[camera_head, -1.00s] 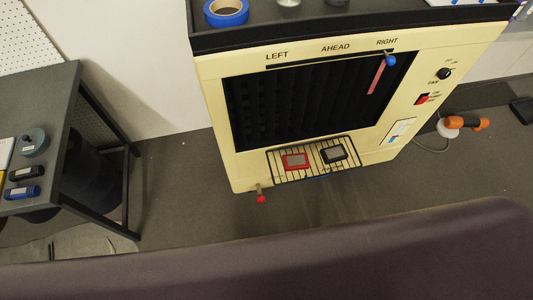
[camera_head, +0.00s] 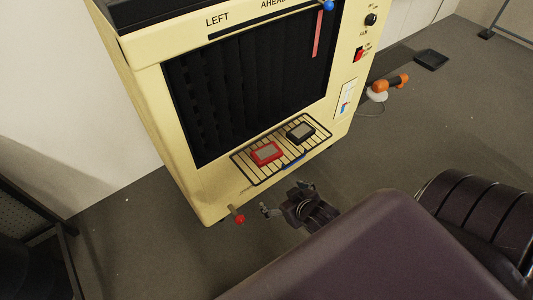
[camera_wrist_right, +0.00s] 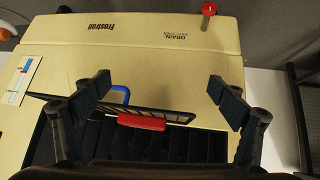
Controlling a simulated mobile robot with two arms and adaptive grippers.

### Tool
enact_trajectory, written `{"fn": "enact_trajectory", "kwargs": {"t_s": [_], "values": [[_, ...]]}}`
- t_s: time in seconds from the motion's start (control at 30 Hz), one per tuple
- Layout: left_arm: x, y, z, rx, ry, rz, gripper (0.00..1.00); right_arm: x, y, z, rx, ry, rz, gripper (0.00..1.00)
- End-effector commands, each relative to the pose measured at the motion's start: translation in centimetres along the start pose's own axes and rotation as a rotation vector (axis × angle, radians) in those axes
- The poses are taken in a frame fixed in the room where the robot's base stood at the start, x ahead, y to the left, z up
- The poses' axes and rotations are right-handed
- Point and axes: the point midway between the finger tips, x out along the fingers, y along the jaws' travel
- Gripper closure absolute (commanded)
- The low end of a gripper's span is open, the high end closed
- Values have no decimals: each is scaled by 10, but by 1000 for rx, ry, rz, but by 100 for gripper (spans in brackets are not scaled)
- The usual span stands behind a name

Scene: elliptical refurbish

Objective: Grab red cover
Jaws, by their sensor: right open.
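The red cover (camera_head: 266,152), a small red frame with a grey middle, sits on the wire rack (camera_head: 250,172) at the front of the cream machine. In the right wrist view the red cover (camera_wrist_right: 141,122) shows as a red edge at the rack, between the fingers in the picture. My right gripper (camera_head: 284,198) is open and empty, in front of and below the rack in the head view. Its two spread fingers also show in the wrist view (camera_wrist_right: 160,84), apart from the cover. My left gripper is not in view.
A black cover (camera_head: 300,131) sits beside the red one. A blue handle (camera_head: 293,164) is at the rack's front edge. A red-tipped drain knob (camera_head: 239,218) sticks out low on the machine (camera_head: 205,200). An orange tool (camera_head: 392,83) lies on the floor to the right.

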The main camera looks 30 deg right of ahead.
Motion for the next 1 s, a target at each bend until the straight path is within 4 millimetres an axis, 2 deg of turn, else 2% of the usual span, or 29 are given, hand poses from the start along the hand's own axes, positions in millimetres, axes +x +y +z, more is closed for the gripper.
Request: {"fn": "enact_trajectory", "kwargs": {"t_s": [0.03, 0.2, 0.4, 0.77, 1.0], "values": [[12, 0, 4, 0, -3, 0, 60, 5, 9, -14, 10, 73, 3, 11], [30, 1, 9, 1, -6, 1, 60, 1, 24, -65, 46, 274, -28, 11], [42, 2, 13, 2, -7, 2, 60, -6, 28, -98, 61, 408, -79, 11], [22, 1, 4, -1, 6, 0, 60, 21, 27, -114, 64, 425, -88, 11], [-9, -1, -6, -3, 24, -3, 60, 48, 32, -122, 63, 425, -87, 11]]}}
